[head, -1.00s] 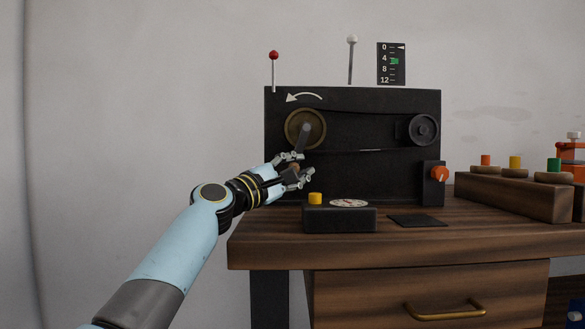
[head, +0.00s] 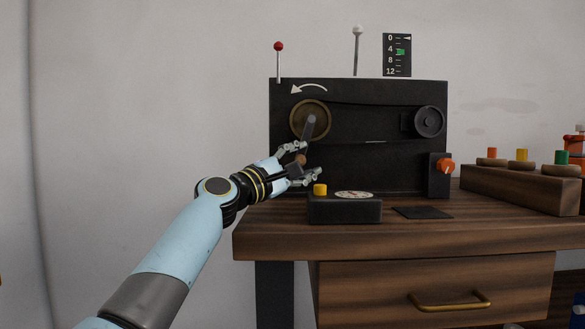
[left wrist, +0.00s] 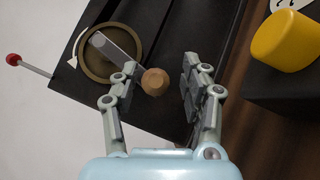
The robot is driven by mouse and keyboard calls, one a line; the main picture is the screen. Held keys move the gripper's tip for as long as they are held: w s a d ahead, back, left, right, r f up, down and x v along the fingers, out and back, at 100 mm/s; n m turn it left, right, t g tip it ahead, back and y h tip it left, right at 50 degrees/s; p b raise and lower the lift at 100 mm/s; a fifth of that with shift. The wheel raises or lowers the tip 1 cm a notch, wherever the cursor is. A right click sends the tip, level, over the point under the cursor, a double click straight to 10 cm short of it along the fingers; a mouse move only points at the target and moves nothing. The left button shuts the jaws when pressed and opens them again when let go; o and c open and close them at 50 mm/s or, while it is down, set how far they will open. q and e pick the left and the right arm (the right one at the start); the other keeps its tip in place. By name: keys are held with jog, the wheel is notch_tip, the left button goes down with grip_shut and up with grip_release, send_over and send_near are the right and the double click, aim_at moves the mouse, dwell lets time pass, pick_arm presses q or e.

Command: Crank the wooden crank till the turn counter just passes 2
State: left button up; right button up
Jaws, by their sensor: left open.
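The wooden crank knob (left wrist: 154,82) sits between the open fingers of my left gripper (left wrist: 152,90) in the left wrist view, with gaps on both sides. In the head view my left gripper (head: 296,162) is at the crank, and the knob (head: 300,160) shows between its fingers. The crank arm (head: 308,132) hangs down and slightly left from the brass wheel (head: 310,118). The turn counter (head: 397,54) is a black scale marked 0 to 12 above the machine; its white pointer is at 0 and a green mark is near 4. My right gripper is out of view.
A curved white arrow (head: 309,88) points left above the wheel. A black box with a yellow button (head: 319,189) and a dial (head: 353,195) stands below the gripper. An orange knob (head: 446,165) is at the machine's right. A wooden rack (head: 520,188) stands farther right.

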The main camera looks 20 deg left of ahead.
pick_arm(q)
jog(key=v, duration=1.1)
jog(key=shift+s+a+f, duration=0.1)
jog(key=shift+s+a, duration=0.05)
jog(key=shift+s, duration=0.2)
